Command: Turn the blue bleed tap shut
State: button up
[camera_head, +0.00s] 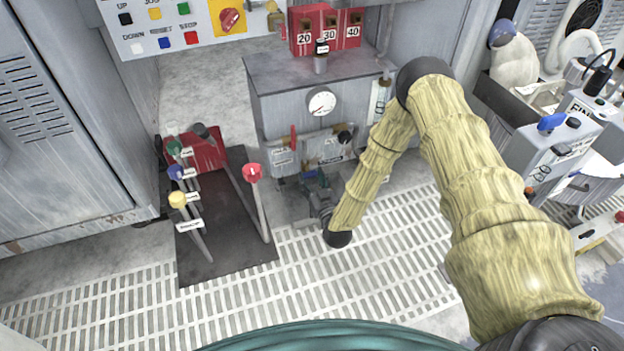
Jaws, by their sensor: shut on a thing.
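My gripper (308,180) is small and dark in the camera_head view. It is at the low front of the grey cabinet, below the round gauge (322,103). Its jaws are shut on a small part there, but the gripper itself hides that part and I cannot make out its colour. No blue tap shows plainly on the cabinet front. A red lever (293,138) and a black knob (345,137) show above the gripper. A blue handle (551,122) sits on a grey box (540,150) at the far right, well away from my gripper.
Several levers with coloured knobs, one a red-knobbed lever (253,175), stand on a dark plate (225,262) left of the gripper. Red numbered blocks (327,24) sit atop the cabinet (275,75). A button panel (160,45) is at upper left. The grating floor (340,290) is open in front.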

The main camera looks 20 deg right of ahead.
jog(key=o, duration=1)
jog(key=shift+s, duration=0.1)
jog(key=s, duration=1.1)
jog(key=shift+s+d, duration=0.2)
jog(key=shift+s, duration=0.2)
